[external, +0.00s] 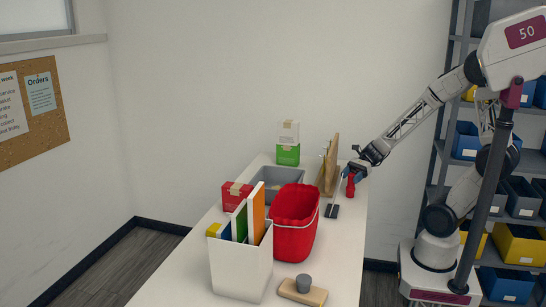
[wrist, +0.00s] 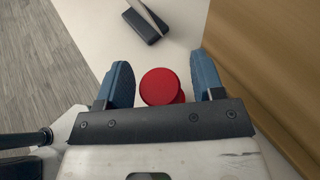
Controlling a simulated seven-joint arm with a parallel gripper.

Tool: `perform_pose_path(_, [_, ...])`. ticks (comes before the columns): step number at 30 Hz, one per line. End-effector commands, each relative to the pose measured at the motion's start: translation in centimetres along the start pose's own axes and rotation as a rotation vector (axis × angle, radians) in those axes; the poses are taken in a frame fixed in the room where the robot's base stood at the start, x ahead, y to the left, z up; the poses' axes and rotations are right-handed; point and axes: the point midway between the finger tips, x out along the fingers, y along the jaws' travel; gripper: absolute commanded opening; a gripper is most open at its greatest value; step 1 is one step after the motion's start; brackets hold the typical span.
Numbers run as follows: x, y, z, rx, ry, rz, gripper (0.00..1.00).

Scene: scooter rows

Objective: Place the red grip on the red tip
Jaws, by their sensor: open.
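The red grip (external: 350,187) stands upright on the table near its right edge, below my gripper (external: 356,171). In the wrist view its round red top (wrist: 160,86) shows between the two blue fingers of my gripper (wrist: 162,78). The fingers are open, one on each side of it, with gaps visible on both sides. A dark block with a thin tilted rod (external: 332,211) stands on the table in front of the grip; it also shows at the top of the wrist view (wrist: 147,24). I cannot make out a red tip in either view.
A wooden board (external: 331,165) stands upright close beside the grip and fills the right of the wrist view (wrist: 270,60). A red bucket (external: 294,232), grey bin (external: 288,180), red box (external: 235,196), white file holder (external: 240,268) and wooden brush-like block (external: 302,291) occupy the table.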

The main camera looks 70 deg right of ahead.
Motion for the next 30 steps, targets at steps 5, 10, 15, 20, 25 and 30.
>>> perform_pose_path(5, [-1.2, 0.0, 0.0, 0.001, 0.0, -0.002, 0.62])
perform_pose_path(10, [-2.3, 0.0, 0.0, 0.001, 0.0, -0.003, 0.62])
perform_pose_path(15, [-2.9, 0.0, 0.0, 0.0, 0.0, -0.001, 0.62])
perform_pose_path(20, [-3.1, 0.0, 0.0, 0.0, 0.0, 0.0, 0.62])
perform_pose_path(25, [-3.1, 0.0, 0.0, 0.0, 0.0, 0.0, 0.62])
perform_pose_path(30, [-3.1, 0.0, 0.0, 0.0, 0.0, 0.0, 0.62])
